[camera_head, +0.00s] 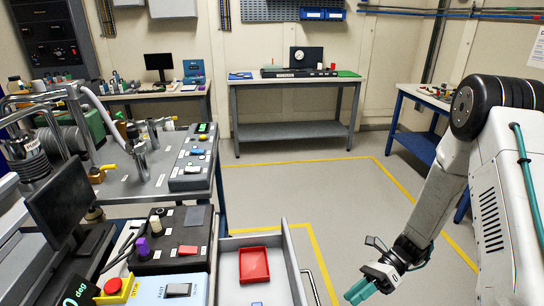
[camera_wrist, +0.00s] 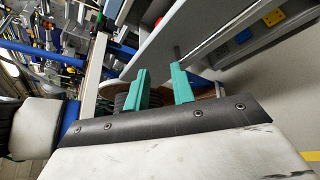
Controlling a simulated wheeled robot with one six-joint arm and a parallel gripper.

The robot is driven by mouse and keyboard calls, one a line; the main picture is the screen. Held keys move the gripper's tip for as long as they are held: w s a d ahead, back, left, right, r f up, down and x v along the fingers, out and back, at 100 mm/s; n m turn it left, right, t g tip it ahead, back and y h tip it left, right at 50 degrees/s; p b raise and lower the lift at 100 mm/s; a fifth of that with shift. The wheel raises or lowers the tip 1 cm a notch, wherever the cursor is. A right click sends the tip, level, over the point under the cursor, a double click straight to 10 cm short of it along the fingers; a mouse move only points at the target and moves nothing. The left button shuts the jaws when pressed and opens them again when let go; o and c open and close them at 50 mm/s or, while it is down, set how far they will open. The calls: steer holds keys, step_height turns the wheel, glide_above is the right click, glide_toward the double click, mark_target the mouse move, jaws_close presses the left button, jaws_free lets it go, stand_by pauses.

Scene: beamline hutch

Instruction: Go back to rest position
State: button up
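My gripper (camera_head: 368,288) is at the lower right of the head view, at the end of my arm, which reaches down and forward. It hangs over the floor to the right of the open drawer (camera_head: 289,262), apart from it. In the wrist view my gripper (camera_wrist: 160,72) shows two teal fingers with a clear gap between them. It is open, and I see nothing held between the fingers.
The drawer stands open with a red tray (camera_head: 255,279) inside. A left bench (camera_head: 135,187) carries instruments, and a control panel with a red button (camera_head: 113,286) is in front. A back table (camera_head: 290,84) and a blue-legged table (camera_head: 416,148) stand beyond open grey floor (camera_head: 290,190).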

steer(key=s+d+r+n+t+h, duration=0.1)
steer(key=s+r+n+t+h, duration=0.1)
steer(key=s+r+n+h, duration=0.2)
steer(key=s+d+r+n+t+h, duration=0.2)
steer(key=s+r+n, duration=0.4)
steer(key=r, duration=1.1)
steer(key=s+d+r+n+t+h, duration=0.1)
steer(key=s+r+n+t+h, duration=0.2)
steer(key=s+r+n+h, duration=0.3)
steer(key=shift+d+r+n+t+h, duration=0.3)
steer(key=shift+d+r+n+t, duration=0.1)
steer(key=shift+r+n, duration=2.4)
steer(key=shift+s, duration=0.1)
